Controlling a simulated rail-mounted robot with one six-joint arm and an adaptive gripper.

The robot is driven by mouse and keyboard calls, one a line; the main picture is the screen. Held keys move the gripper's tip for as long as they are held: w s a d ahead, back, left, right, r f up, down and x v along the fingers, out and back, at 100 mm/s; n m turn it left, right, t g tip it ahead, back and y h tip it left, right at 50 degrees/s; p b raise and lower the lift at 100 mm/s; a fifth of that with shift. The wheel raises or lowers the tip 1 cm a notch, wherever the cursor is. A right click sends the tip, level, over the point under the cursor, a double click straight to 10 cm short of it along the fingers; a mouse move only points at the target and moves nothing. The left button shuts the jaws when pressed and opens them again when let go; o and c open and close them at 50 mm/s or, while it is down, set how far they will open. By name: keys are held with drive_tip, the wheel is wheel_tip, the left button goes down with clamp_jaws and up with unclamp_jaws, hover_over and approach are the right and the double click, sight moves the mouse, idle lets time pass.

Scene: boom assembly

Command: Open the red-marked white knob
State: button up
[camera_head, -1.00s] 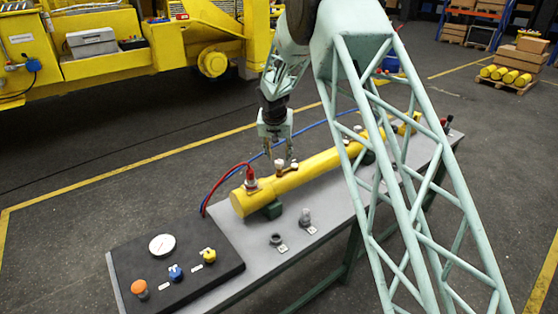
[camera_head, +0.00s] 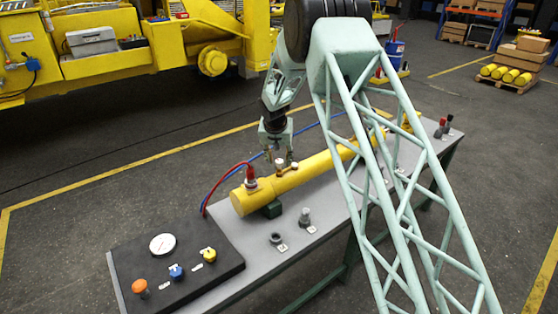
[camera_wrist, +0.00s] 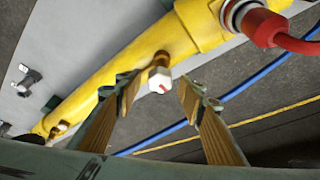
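The white knob with a red mark (camera_wrist: 160,80) sits on a brass fitting on the yellow cylinder (camera_wrist: 110,68). In the head view the knob (camera_head: 280,163) is small on the yellow cylinder (camera_head: 315,172), right of the red hose connector (camera_head: 251,178). My gripper (camera_wrist: 155,92) is open, with one wooden-looking finger left of the knob and one right of it. The fingers appear apart from the knob. In the head view my gripper (camera_head: 283,160) hangs over the cylinder by the knob.
A red connector with its hose (camera_wrist: 268,30) stands close to the knob. A blue hose (camera_head: 315,124) runs behind the cylinder. The black control panel (camera_head: 200,277) with a gauge and buttons is at the bench's left end. Small fittings (camera_head: 304,218) stand on the grey bench in front.

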drive_tip(key=c, duration=0.8)
